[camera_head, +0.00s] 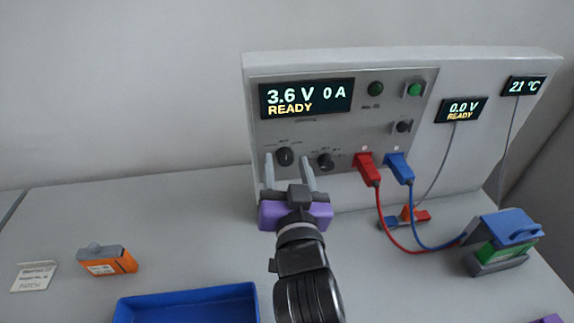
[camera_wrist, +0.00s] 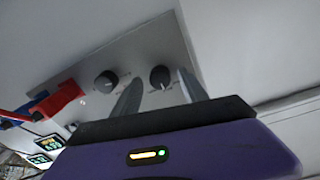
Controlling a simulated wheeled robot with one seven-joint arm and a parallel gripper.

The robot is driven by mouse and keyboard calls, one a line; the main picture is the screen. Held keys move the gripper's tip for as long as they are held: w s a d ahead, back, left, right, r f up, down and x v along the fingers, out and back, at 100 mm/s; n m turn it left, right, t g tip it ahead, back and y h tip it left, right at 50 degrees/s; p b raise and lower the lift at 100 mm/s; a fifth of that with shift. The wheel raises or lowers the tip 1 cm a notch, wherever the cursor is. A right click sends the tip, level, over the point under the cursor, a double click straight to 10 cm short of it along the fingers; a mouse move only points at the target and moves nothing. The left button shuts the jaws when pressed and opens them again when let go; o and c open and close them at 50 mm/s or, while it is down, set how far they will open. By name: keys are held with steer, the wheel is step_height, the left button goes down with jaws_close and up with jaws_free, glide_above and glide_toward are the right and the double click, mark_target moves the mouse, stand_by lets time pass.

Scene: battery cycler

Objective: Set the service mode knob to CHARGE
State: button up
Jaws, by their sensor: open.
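The cycler's front panel (camera_head: 340,120) carries two black round knobs. The left knob (camera_head: 285,156) lies between the two grey fingers of my gripper (camera_head: 289,172). The right knob (camera_head: 325,161) is just outside the right finger. The lettering around both knobs is too small to read, so I cannot tell which is the service mode knob or its setting. In the wrist view, the knob between the open fingers (camera_wrist: 160,90) is the same left knob (camera_wrist: 160,77); the other knob (camera_wrist: 105,82) is outside them. Whether the fingers touch the knob is unclear.
Red (camera_head: 364,168) and blue (camera_head: 399,167) plugs sit right of the knobs, their cables running to a battery holder (camera_head: 500,250). The main display (camera_head: 306,98) reads 3.6 V, 0 A, READY. A blue tray (camera_head: 250,300) and an orange battery (camera_head: 107,260) are at front left.

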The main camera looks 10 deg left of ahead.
jaws_close()
steer(key=n, duration=0.3)
steer(key=shift+d, duration=0.15)
steer(key=shift+f+n+p, duration=0.1)
steer(key=shift+n+p, duration=1)
steer(key=shift+n, duration=1.4)
jaws_free()
